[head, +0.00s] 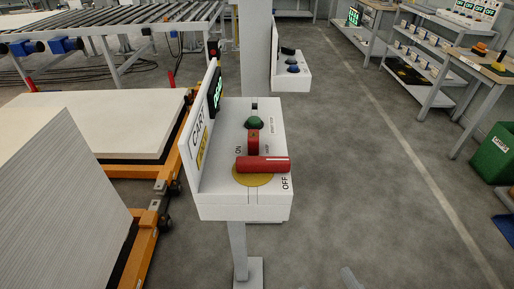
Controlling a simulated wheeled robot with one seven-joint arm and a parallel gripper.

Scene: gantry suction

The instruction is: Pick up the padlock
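I cannot pick out the padlock with certainty. A small red block (253,142) stands on the white control box (240,206), between a green button (254,122) and a red bar handle (264,164). It could be the padlock or part of the switch; I cannot tell. The red handle lies crosswise over a yellow disc (252,180), with its right end near the "OFF" label. My gripper is not recognisable in the view. A pale grey sliver at the bottom edge is too cut off to identify.
The box stands on a post (238,250), with an upright panel at its left. Stacked white sheets (60,190) and an orange cart frame (150,235) are on the left. A bench (455,65) and green bin (493,155) are on the right. The floor between is clear.

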